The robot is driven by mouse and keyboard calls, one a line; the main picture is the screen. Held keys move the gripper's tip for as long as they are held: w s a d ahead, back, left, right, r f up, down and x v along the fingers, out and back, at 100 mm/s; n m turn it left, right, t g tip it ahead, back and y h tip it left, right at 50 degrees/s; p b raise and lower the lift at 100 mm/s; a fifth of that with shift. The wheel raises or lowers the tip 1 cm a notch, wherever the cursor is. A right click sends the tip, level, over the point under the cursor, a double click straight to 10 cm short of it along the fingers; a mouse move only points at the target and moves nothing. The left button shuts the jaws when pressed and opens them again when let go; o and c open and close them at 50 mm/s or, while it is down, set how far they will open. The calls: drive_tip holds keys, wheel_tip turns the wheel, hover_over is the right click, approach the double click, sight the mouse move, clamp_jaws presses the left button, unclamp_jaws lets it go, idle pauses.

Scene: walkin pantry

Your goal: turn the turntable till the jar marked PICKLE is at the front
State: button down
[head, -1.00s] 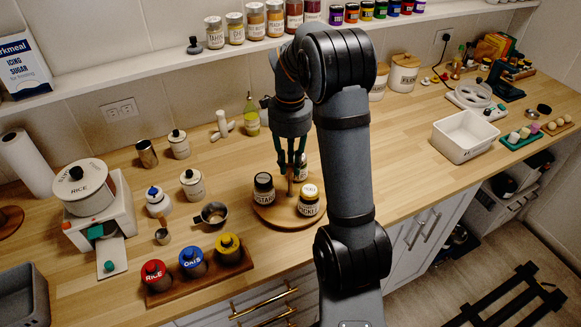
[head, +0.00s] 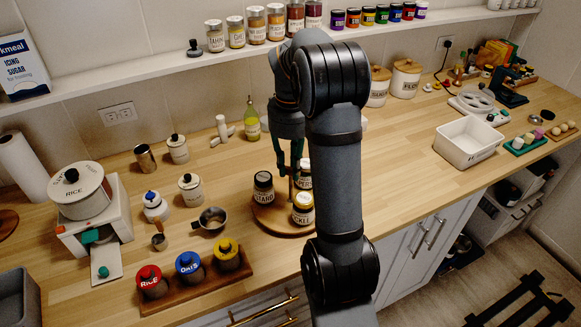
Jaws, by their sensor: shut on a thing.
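The round wooden turntable (head: 273,222) stands on the counter and bears three jars. A dark-lidded jar that seems to read MUSTARD (head: 263,187) is at the left. A third jar (head: 306,174) is at the back right, partly hidden by my arm, its label not readable. A wooden post (head: 291,190) rises between the jars. My gripper (head: 291,172) points down and is shut on the top of this post. My arm hides the turntable's right edge.
Red, blue and yellow-lidded jars stand on a wooden tray (head: 190,291) at the front left. A green bottle (head: 252,119) is behind. Counter right of my arm is clear up to a white bin (head: 467,142).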

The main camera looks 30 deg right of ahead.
idle(0.3)
drive_tip(key=c, duration=1.6)
unclamp_jaws()
drive_tip(key=shift+o, duration=0.3)
drive_tip(key=shift+r, duration=0.1)
wheel_tip(320, 180, up, 12)
wheel_tip(320, 180, down, 12)
drive_tip(key=shift+f, duration=0.15)
